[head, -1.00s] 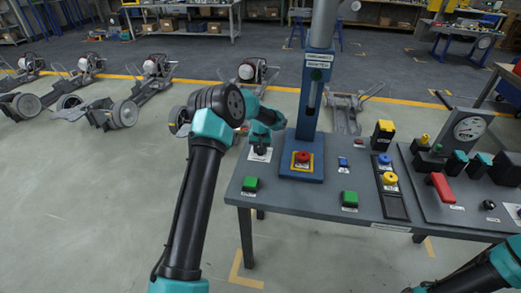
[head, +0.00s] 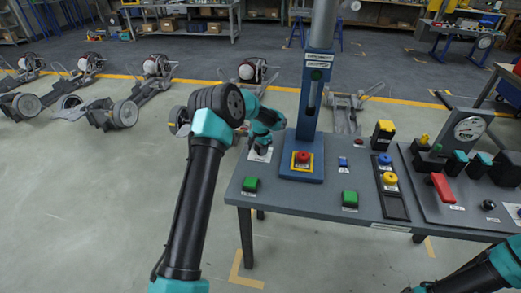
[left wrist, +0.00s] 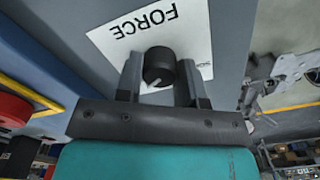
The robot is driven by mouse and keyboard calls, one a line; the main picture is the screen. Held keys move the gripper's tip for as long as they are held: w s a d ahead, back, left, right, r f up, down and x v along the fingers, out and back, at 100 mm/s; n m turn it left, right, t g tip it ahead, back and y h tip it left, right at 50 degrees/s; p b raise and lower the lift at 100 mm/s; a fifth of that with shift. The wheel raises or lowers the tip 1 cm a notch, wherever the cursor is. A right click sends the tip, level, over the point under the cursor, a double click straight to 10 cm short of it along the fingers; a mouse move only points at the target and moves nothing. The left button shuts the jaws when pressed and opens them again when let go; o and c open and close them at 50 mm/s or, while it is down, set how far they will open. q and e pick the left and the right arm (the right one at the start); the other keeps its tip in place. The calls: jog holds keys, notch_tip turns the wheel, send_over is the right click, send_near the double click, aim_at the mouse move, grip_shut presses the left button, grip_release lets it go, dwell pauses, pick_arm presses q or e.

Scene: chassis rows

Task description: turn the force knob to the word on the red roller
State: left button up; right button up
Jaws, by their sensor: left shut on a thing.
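The force knob (left wrist: 158,66) is black and round with a white pointer mark, on a white card (left wrist: 190,40) reading FORCE. In the left wrist view the card is upside down and the pointer is toward the lower left. My left gripper (left wrist: 161,76) has one finger on each side of the knob and is shut on it. In the head view the left gripper (head: 262,142) is over the card (head: 259,155) at the bench's left end and hides most of the knob. Which thing is the red roller, and any word on it, I cannot tell. My right gripper is out of frame.
The grey bench (head: 310,198) carries a blue press column (head: 308,100), a red button (head: 303,157), green buttons (head: 250,184), yellow and blue buttons, a red bar (head: 441,187) and a dial gauge (head: 468,129). Wheeled chassis with red-and-white drums (head: 154,64) stand on the floor behind.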

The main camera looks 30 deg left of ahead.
pick_arm(q)
jog(key=o, duration=0.9)
jog(key=shift+r, duration=0.15)
notch_tip(320, 180, up, 17)
jog(key=shift+r, duration=0.1)
dwell(0.6)
